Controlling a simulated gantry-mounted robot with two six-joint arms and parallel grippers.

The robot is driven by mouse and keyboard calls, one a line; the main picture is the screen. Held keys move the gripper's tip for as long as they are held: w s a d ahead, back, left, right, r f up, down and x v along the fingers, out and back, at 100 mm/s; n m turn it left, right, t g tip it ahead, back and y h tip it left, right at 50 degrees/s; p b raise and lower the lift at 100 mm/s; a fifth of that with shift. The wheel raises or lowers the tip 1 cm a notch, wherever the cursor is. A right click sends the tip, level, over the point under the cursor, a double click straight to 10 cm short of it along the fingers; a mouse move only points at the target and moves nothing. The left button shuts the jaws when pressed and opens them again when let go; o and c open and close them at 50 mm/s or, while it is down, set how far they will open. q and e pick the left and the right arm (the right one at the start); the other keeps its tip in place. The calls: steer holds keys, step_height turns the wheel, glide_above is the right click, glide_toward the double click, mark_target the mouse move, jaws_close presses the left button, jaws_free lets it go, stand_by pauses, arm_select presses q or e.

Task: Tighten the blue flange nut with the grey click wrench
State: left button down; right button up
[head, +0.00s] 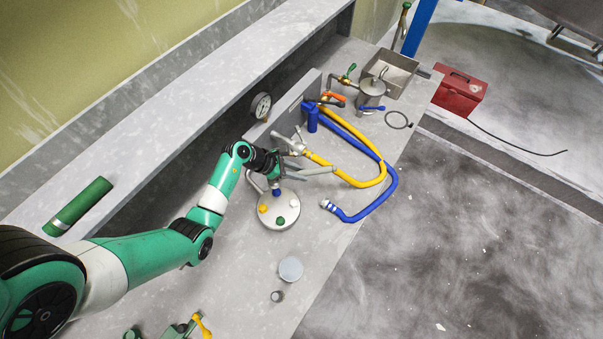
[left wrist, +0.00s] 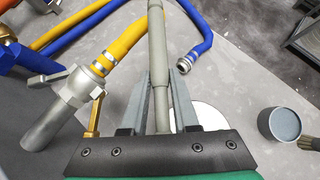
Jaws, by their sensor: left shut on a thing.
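My left gripper (head: 287,174) is shut on the grey click wrench (head: 320,171), above the bench beside the round plate. In the left wrist view the wrench (left wrist: 159,75) runs lengthwise between both fingers, with its far end cut off at the top. The round pale plate (head: 270,221) carries several coloured nuts. The blue flange nut (head: 277,192) shows at the plate's far edge, close below the gripper. In the left wrist view the plate (left wrist: 209,117) is mostly hidden behind the gripper. Whether the wrench touches the nut cannot be told. My right gripper is out of view.
A yellow hose (head: 350,179) and a blue hose (head: 384,195) curve over the bench right of the plate. A pressure gauge (head: 261,106) is behind. A grey cup (head: 290,268) stands in front. A metal bin (head: 391,72) and red toolbox (head: 459,92) are farther right.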

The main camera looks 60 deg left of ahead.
arm_select(q)
steer(key=shift+r, duration=0.15)
step_height(320, 180, down, 4)
steer(key=b, duration=0.2)
steer(key=shift+f+b, duration=0.25)
steer(key=shift+b, duration=0.1)
stand_by(0.4)
steer(key=shift+f, duration=0.1)
steer(key=shift+f, duration=0.15)
